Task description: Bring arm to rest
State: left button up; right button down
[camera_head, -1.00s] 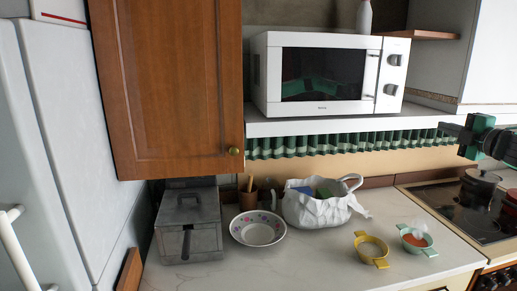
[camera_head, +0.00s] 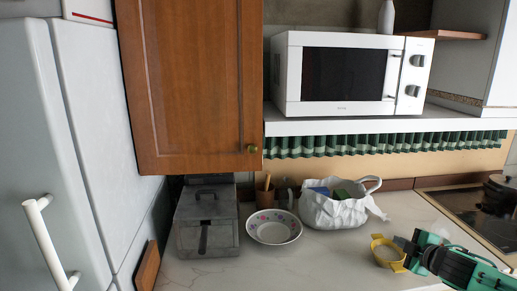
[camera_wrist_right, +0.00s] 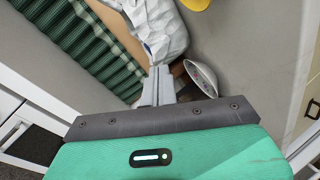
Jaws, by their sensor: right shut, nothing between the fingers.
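My right gripper (camera_head: 402,242) comes in from the lower right in the head view, over the counter beside the yellow two-handled dish (camera_head: 379,243). It overlaps that dish's right side in the picture; whether it touches the dish I cannot tell. In the right wrist view its fingers (camera_wrist_right: 158,84) are together with nothing between them. The white bag (camera_wrist_right: 155,30) and the patterned bowl (camera_wrist_right: 201,76) show beyond the fingertips. My left gripper is not in view.
On the counter (camera_head: 300,267) stand a grey metal box (camera_head: 206,232), the patterned bowl (camera_head: 273,227) and the white bag (camera_head: 334,211). A microwave (camera_head: 345,75) sits on the shelf above. The stove (camera_head: 455,208) is at right. The front-middle counter is clear.

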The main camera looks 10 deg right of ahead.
jog(key=s+a+f+m+g, duration=0.45)
jog(key=s+a+f, duration=0.95)
jog(key=a+f, duration=0.35)
jog(key=s+a+f+m+g, duration=0.1)
jog(key=s+a+m+g, duration=0.2)
jog(key=s+a, duration=0.5)
jog(key=s+a+f+m+g, duration=0.1)
jog(key=s+a+m+g, duration=0.3)
jog(key=s, duration=0.8)
jog(key=s+f+x, duration=0.1)
jog(key=s+x, duration=0.2)
jog(key=x, duration=1.1)
jog(key=s+x, duration=0.3)
jog(key=x, duration=1.1)
jog(key=s+d+f+g, duration=0.1)
jog(key=s+d+f, duration=0.1)
jog(key=s+f, duration=1.8)
jog(key=shift+d+f, duration=0.35)
jog(key=shift+f, duration=0.65)
jog(key=shift+s+n+g, duration=0.15)
jog(key=shift+n+g, duration=0.1)
